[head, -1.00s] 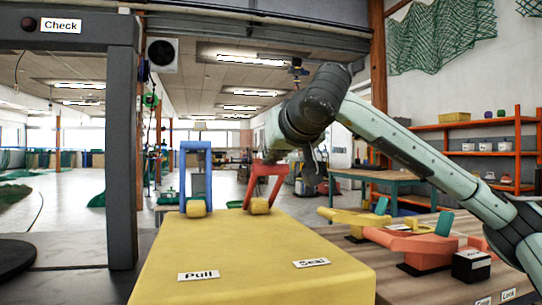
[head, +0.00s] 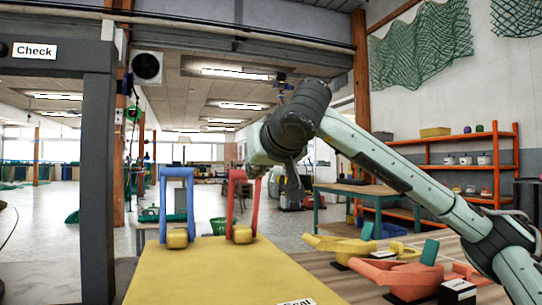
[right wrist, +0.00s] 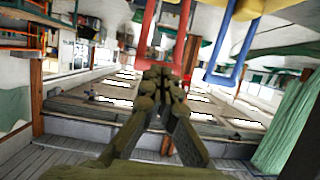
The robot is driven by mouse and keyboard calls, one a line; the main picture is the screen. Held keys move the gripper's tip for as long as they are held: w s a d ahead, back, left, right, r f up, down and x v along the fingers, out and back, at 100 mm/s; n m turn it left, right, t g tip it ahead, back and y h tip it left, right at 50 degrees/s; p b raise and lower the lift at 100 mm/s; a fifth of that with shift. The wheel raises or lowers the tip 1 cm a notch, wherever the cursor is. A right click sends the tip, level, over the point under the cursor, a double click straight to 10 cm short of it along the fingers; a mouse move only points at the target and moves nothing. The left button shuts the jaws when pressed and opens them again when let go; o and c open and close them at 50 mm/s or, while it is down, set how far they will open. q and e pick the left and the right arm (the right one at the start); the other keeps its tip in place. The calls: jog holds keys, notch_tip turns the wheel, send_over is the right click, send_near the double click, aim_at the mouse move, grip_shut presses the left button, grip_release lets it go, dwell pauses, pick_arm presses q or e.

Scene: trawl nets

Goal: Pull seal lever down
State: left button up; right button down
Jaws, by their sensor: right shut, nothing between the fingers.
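The seal lever is a red U-shaped handle (head: 240,205) on a yellow pivot block at the far end of the yellow box (head: 210,275). It stands nearly upright, about as tall as the blue lever (head: 177,205) on its left. My right gripper (head: 257,172) is at the red lever's top right, partly hidden by my arm. In the right wrist view the shut, empty fingers (right wrist: 160,80) point at the red handle (right wrist: 165,45), overlapping its crossbar; I cannot tell whether they touch. The blue handle (right wrist: 235,45) is beside it. My left gripper is not in view.
A "Seal" label (head: 297,302) is cut off at the bottom. Right of the box, a yellow device (head: 338,243) and an orange one (head: 395,272) stand on the wooden table. A dark grey frame (head: 98,180) rises at left.

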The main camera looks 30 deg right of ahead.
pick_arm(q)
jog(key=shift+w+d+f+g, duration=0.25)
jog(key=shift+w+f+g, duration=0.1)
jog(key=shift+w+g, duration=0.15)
pick_arm(e)
jog(key=s+a, duration=0.2)
jog(key=s, duration=0.7)
jog(key=shift+s+a+r, duration=0.2)
jog(key=shift+s+r, duration=0.05)
jog(key=shift+r, duration=0.05)
dwell(0.6)
